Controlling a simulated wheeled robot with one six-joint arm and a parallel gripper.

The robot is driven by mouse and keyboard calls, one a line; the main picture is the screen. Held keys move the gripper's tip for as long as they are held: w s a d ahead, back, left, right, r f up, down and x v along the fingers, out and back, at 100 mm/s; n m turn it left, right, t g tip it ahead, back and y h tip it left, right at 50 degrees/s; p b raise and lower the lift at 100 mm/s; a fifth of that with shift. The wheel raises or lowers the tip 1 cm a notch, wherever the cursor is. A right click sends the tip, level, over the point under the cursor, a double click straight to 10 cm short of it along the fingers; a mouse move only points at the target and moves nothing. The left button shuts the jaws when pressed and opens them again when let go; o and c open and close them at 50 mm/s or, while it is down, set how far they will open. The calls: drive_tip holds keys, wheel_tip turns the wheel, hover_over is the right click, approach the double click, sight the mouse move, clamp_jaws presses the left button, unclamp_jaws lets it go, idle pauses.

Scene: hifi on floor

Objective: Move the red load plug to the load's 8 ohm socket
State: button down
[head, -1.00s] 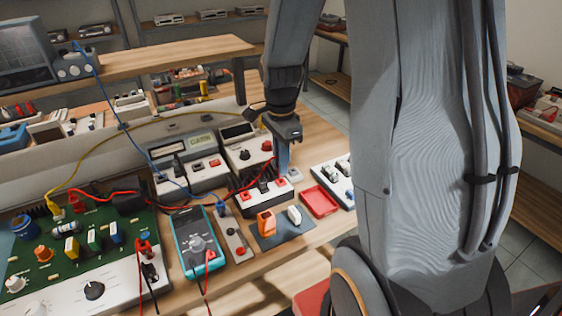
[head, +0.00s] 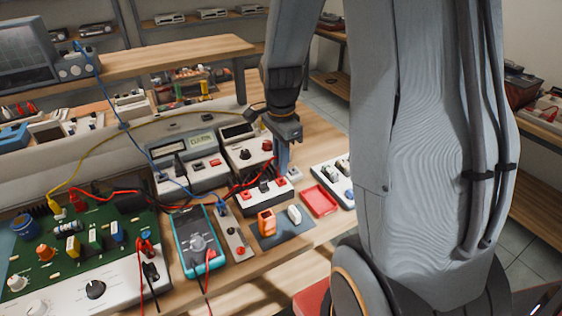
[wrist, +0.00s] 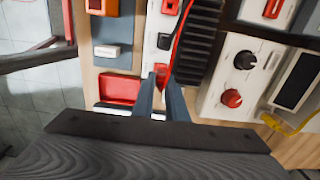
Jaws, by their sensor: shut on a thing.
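The load (head: 266,205) is a white box with a black ribbed heat sink (wrist: 199,40) on the bench, with sockets in a row on its top. In the wrist view a red socket (wrist: 170,6) and a black one (wrist: 164,40) lie along it. My gripper (head: 284,170) is at the right end of this row, pointing down. In the wrist view my gripper (wrist: 161,88) is shut on the red load plug (wrist: 160,72), whose red lead runs up along the heat sink. The fingers hide the plug's lower end, so I cannot tell whether it is seated.
A red tray (head: 320,201) lies right of the load. An orange block (head: 266,222) and a white block (head: 294,214) sit on a dark mat in front. A teal multimeter (head: 196,243) and a green circuit board (head: 90,240) are at left. Instruments with knobs (head: 247,155) stand behind.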

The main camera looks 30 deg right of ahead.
drive_tip(key=shift+f, duration=0.7)
idle(0.6)
drive_tip(key=shift+f+p, duration=0.2)
drive_tip(key=shift+p, duration=0.1)
idle(3.2)
drive_tip(key=c, duration=1.7)
unclamp_jaws()
wheel_tip(320, 180, up, 8)
drive_tip(key=shift+f+b, duration=0.1)
drive_tip(key=shift+b, duration=0.5)
wheel_tip(320, 180, up, 5)
drive_tip(key=p, duration=0.4)
